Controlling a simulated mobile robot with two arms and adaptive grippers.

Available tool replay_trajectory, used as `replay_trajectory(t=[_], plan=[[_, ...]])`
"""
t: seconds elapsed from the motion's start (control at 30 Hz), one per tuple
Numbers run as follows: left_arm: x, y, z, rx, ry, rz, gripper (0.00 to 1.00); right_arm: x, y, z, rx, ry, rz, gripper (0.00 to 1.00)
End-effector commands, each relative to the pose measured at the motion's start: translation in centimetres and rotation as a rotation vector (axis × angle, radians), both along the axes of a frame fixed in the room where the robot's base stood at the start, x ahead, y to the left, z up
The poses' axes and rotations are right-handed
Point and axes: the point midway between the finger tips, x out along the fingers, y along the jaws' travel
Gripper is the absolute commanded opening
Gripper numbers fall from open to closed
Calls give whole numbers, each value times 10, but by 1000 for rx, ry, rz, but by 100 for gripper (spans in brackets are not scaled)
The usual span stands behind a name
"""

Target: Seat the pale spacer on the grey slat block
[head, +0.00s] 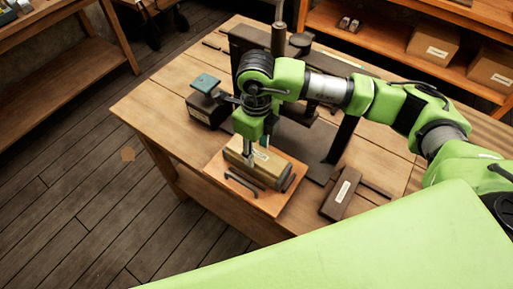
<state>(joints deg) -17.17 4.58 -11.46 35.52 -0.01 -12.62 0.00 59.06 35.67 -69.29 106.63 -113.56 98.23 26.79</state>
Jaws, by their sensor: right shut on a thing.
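I cannot tell whether the spacer touches the block. I cannot clearly pick out the grey slat block; the greyish-topped block may be it. My left gripper is not in view.
The dark press frame (345,143) stands behind the board on the wooden table (160,98). A dark box with a teal top (206,83) is left of the gripper. A brown labelled box (341,194) lies to the right. The table's left front is clear.

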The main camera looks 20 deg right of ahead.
Motion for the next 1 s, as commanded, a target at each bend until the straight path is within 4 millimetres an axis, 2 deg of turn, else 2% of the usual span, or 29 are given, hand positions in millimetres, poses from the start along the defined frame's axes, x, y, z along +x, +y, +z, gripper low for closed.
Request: replay_trajectory(t=[0.03,0.1,0.4,0.53,0.67,1.0], plan=[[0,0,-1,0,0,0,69,0,0,0,1,-1,0,43],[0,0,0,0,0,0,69,0,0,0,1,-1,0,58],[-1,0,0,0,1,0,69,0,0,0,0,0,0,58],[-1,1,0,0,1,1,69,1,0,7,2,-2,0,58],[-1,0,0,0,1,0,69,1,0,28,1,-5,1,58],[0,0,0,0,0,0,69,1,1,97,2,-4,1,58]])
